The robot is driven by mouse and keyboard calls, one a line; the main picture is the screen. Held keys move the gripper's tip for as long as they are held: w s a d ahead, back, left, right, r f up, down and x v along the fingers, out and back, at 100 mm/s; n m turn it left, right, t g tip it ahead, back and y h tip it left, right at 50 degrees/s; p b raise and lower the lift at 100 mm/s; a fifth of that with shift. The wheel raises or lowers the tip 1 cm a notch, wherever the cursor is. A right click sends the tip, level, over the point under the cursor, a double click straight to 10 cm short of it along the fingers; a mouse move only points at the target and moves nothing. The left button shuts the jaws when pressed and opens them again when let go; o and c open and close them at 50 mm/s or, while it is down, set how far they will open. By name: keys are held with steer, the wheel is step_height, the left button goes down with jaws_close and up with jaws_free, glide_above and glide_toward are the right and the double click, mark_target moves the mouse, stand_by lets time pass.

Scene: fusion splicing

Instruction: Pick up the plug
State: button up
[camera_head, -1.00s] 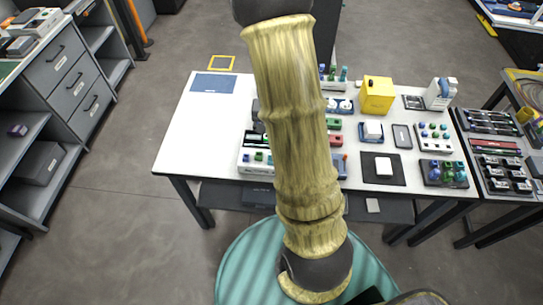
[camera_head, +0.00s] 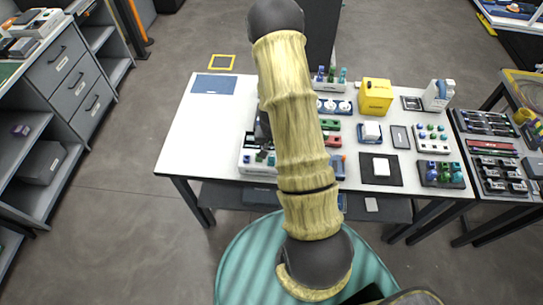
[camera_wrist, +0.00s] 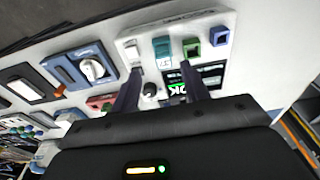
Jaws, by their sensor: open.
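My gripper (camera_wrist: 162,70) is open in the wrist view. The teal piece stands just past the gap between the fingertips. I cannot tell which piece is the plug. Nothing is clearly held. A black round knob and a dark screen with green lettering (camera_wrist: 178,88) show between the fingers.
A blue device with a white dial (camera_wrist: 93,68) stands beside the rack. The white table (camera_head: 190,135) also carries a yellow box (camera_head: 375,97), a dark mat (camera_head: 394,178) and several small racks at right. Its left part is mostly free, apart from a blue mat (camera_head: 214,84).

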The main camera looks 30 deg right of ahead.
steer(key=shift+f, duration=0.15)
steer(key=shift+w+a+f+p, duration=0.1)
steer(key=shift+w+f+p, duration=0.15)
steer(key=shift+f+p, duration=0.7)
steer(key=shift+w+f+p, duration=0.2)
steer(key=shift+f+p, duration=0.2)
steer(key=shift+f, duration=1.1)
steer(key=c, duration=0.9)
